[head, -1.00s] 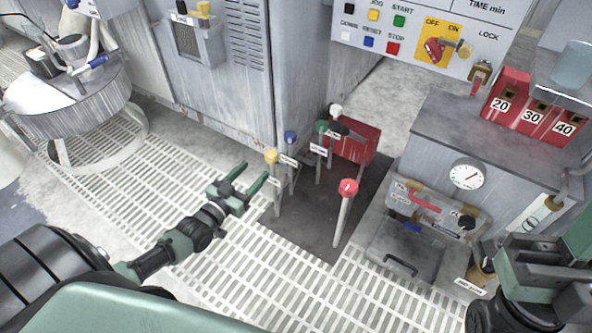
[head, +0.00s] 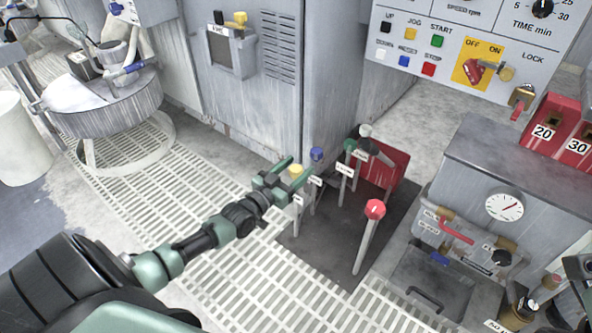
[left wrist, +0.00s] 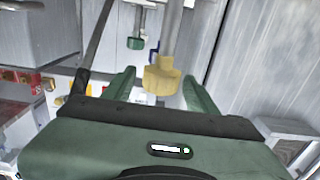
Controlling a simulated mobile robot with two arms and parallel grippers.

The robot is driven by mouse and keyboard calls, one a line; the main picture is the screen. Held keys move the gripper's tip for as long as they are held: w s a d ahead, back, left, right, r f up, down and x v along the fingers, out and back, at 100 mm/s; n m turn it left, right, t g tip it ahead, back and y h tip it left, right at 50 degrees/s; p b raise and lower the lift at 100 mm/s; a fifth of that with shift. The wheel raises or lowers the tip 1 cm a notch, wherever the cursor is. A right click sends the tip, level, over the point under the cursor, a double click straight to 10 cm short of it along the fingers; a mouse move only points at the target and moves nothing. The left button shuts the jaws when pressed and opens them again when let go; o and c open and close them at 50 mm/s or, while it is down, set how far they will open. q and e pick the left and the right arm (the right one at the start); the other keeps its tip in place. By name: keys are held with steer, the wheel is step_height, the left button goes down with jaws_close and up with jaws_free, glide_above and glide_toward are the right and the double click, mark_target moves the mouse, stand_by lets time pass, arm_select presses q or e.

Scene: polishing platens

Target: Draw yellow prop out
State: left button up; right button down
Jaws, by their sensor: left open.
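The yellow prop (head: 297,172) is an upright rod with a yellow knob and a white tag, at the left end of a group of props on a dark floor plate. My left gripper (head: 283,176) is open at the yellow knob, with its green fingers close around it. In the left wrist view the yellow knob (left wrist: 162,76) shows between the two open fingers (left wrist: 158,92); I cannot tell whether they touch it. At the lower right edge of the head view only part of my right arm shows, and its fingers cannot be made out.
A blue-topped prop (head: 316,154) stands just behind the yellow one, with a green-topped prop (head: 350,146) further right. A red-topped prop (head: 375,209) stands in front. A red box (head: 385,168) and a grey cabinet (head: 300,60) stand behind. Floor grating (head: 150,180) is clear at left.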

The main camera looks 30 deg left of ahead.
arm_select(q)
jaws_close()
stand_by(1.3)
